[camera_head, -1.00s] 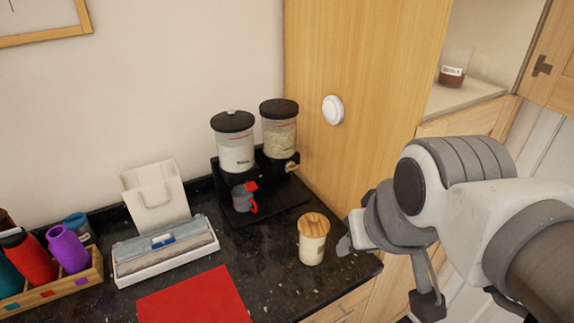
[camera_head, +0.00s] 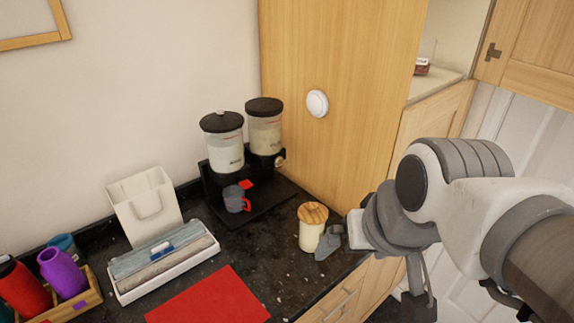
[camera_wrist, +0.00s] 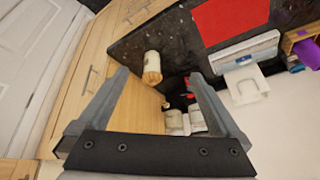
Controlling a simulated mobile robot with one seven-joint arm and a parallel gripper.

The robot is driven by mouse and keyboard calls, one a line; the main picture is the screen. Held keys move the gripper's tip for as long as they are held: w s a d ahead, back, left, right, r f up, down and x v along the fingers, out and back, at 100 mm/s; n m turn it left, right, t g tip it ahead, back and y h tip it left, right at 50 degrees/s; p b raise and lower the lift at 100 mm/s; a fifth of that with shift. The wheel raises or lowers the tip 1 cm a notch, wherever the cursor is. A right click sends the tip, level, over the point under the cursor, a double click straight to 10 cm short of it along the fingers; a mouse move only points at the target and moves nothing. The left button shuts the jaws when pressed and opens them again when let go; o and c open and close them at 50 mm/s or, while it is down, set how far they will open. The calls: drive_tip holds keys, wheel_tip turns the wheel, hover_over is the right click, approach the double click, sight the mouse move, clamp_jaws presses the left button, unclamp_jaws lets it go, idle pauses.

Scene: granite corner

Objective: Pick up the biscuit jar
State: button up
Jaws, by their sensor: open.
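The biscuit jar (camera_head: 311,234) is a cream jar with a round wooden lid, upright on the dark speckled counter near its right front corner. In the wrist view the jar (camera_wrist: 151,62) appears beyond the fingertips, between their lines. My gripper (camera_head: 335,238) is at the jar's right side in the head view, and a grey finger covers part of the jar's lower right. In the wrist view my gripper (camera_wrist: 159,75) has its two fingers wide apart with nothing held. Whether a finger touches the jar I cannot tell.
Behind the jar stands a black dispenser (camera_head: 208,183) with two clear canisters and a grey-red mug (camera_head: 234,199). A red mat (camera_head: 208,298) lies to the left, with a white tray (camera_head: 168,272) beyond. A tall wooden panel (camera_head: 335,150) rises behind the counter's right end.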

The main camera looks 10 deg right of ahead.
drive_tip(key=w+a+f+m+g+y+b, duration=0.1)
drive_tip(key=a+f+m+y+b, duration=0.15)
drive_tip(key=f+m, duration=0.2)
drive_tip(key=w+a+f+m+y+b, duration=0.1)
drive_tip(key=w+f+m+y+b, duration=0.1)
drive_tip(key=f+m+b, duration=0.3)
drive_tip(key=m+t+b, duration=0.9)
drive_tip(key=m+b, duration=0.2)
drive_tip(key=m, duration=1)
approach(320, 228)
drive_tip(key=shift+y, duration=0.35)
drive_tip(key=x, duration=0.8)
drive_tip(key=shift+w+d+b, duration=0.1)
drive_tip(key=shift+b, duration=0.25)
drive_tip(key=shift+x, duration=2.8)
drive_tip(key=c, duration=1.6)
drive_tip(key=shift+w+r, duration=0.1)
drive_tip(key=shift+r, duration=0.05)
